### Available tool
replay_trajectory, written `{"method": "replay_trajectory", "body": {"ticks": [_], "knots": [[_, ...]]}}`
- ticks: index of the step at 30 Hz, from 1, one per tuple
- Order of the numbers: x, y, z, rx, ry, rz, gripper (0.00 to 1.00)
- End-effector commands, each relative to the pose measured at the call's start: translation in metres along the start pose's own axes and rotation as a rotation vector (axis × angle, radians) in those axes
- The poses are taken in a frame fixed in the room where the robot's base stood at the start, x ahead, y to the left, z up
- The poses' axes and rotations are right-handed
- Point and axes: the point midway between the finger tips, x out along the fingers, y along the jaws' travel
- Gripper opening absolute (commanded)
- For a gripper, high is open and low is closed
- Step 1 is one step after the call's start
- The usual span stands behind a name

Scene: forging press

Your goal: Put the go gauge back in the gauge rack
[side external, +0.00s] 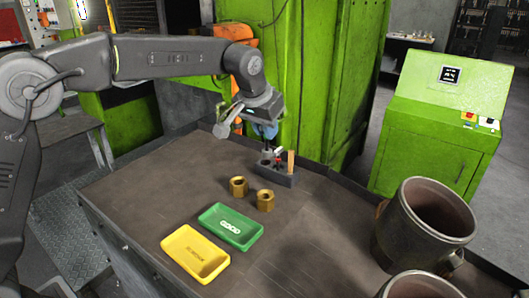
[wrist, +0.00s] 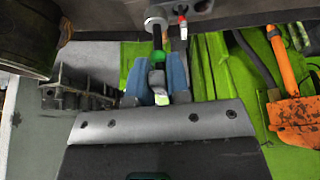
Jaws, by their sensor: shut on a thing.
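My gripper (side external: 266,132) is at the back of the bench, just above the left end of the gauge rack (side external: 281,179). Its blue fingers (wrist: 158,80) are shut on the go gauge, a slim pin with a green band (wrist: 158,57) and a silver disc-like end, seen in the wrist view. The gauge points down toward the rack, which shows at the top of the wrist view (wrist: 207,7). A red-marked gauge (side external: 278,153) stands in the rack, also seen in the wrist view (wrist: 183,25).
An upright wooden-coloured piece (side external: 291,162) is at the rack's right. A green tray (side external: 231,226) and a yellow tray (side external: 195,254) lie nearer. Large metal cups (side external: 424,225) stand at right. The bench centre right is clear.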

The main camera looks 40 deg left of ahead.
Motion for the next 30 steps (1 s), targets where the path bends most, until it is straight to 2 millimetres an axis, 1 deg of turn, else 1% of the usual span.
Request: {"method": "replay_trajectory", "body": {"ticks": [1, 5, 9, 12, 15, 21, 29, 30], "knots": [[0.007, -0.005, -0.009, -0.005, -0.006, -0.003, 0.00], [0.014, -0.016, -0.031, -0.008, -0.006, -0.004, 0.00], [0.024, -0.033, -0.057, -0.009, -0.007, -0.006, 0.00], [0.031, -0.045, -0.072, -0.009, -0.007, -0.004, 0.00], [0.036, -0.055, -0.082, -0.007, -0.007, -0.003, 0.00], [0.044, -0.070, -0.094, -0.004, -0.006, -0.002, 0.00], [0.050, -0.085, -0.102, 0.000, -0.006, 0.000, 0.00], [0.053, -0.084, -0.100, 0.001, -0.008, 0.000, 0.00]]}}
